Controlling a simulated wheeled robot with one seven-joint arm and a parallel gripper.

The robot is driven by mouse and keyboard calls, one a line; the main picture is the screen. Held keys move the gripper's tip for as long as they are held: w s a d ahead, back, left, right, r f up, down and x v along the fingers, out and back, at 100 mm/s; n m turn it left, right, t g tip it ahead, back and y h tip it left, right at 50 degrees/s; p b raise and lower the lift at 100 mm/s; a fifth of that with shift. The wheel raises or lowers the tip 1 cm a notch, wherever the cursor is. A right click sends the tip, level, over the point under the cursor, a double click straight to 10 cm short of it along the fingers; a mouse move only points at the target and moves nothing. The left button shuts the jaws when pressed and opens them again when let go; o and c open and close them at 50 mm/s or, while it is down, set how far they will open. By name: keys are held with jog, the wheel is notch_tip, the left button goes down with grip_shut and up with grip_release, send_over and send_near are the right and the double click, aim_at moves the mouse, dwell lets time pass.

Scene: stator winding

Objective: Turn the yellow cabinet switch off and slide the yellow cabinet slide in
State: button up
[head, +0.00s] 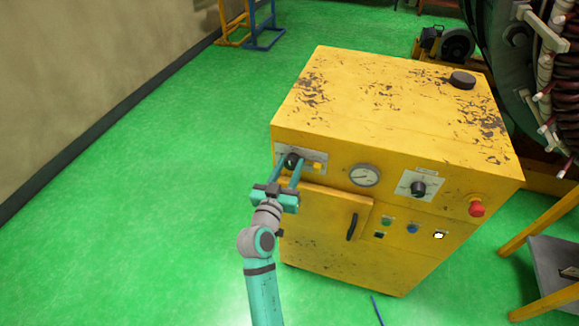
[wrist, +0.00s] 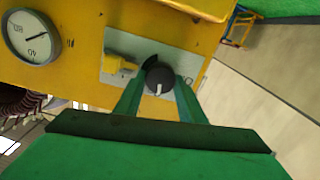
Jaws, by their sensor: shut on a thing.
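The yellow cabinet (head: 400,95) stands in the middle right of the head view, with worn paint on its top. On its front panel at the upper left is a pale plate with a black knob switch (head: 291,161). In the wrist view the knob (wrist: 158,80) has a white mark pointing toward my gripper, and a small yellow piece (wrist: 119,63) lies beside it on the plate. My gripper (head: 288,170) is at this knob, its two teal fingers shut on it, one on each side. A slide cannot be made out for certain; the yellow piece may be it.
The cabinet front also carries a gauge (head: 364,175), a second black knob (head: 418,188), a red button (head: 476,208), small buttons and a door handle (head: 352,227). A large coil machine (head: 540,80) stands at right. Green floor left of the cabinet is clear.

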jog(key=n, duration=0.4)
jog(key=shift+a+f+n, duration=0.1)
jog(key=shift+n, duration=0.2)
jog(key=n, duration=0.3)
jog(key=shift+n, duration=0.3)
jog(key=n, duration=0.4)
jog(key=shift+a+f, duration=0.1)
jog(key=shift+f, duration=0.05)
jog(key=shift+n, duration=2.1)
jog(key=shift+f, duration=0.1)
jog(key=o, duration=1.1)
jog(key=shift+c, duration=0.2)
